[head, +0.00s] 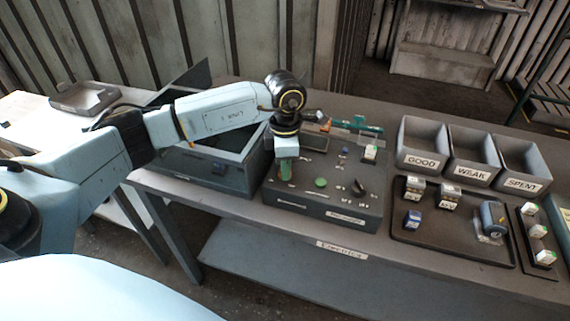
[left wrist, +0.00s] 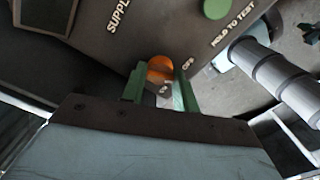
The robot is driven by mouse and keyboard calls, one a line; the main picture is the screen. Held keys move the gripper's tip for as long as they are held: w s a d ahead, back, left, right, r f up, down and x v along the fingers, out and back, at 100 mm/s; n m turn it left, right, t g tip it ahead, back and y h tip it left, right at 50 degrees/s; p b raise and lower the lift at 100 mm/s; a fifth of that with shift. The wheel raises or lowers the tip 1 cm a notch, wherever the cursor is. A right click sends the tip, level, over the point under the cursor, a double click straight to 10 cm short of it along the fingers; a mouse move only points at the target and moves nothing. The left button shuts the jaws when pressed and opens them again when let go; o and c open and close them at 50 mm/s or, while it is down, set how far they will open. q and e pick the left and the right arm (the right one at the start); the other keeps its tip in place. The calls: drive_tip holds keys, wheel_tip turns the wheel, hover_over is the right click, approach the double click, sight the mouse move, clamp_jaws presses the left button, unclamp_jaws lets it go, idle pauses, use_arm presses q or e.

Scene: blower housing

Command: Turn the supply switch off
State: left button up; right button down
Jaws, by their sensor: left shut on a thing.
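The supply switch (left wrist: 160,68) shows in the left wrist view as an orange knob on a dark panel, with SUPPLY lettering to its upper left and OFF lettering to its right. My left gripper (left wrist: 161,90) has its green fingers on either side of the knob and is shut on it. In the head view my left gripper (head: 286,176) points down at the left part of the control box (head: 330,207) and hides the switch. The exact angle of the knob is hard to tell. My right gripper is not in view.
A green button (head: 320,182) sits close right of my left gripper, by HOLD TO TEST lettering. An open grey bin (head: 222,178) stands left of the box. Trays marked GOOD (head: 421,162), WEAK (head: 472,173) and SPENT (head: 524,184) stand at the right.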

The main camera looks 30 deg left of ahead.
use_arm(q)
drive_tip(key=shift+n, duration=2.1)
drive_tip(key=o, duration=1)
drive_tip(key=shift+r, duration=0.15)
wheel_tip(320, 180, up, 13)
drive_tip(key=shift+r, duration=0.1)
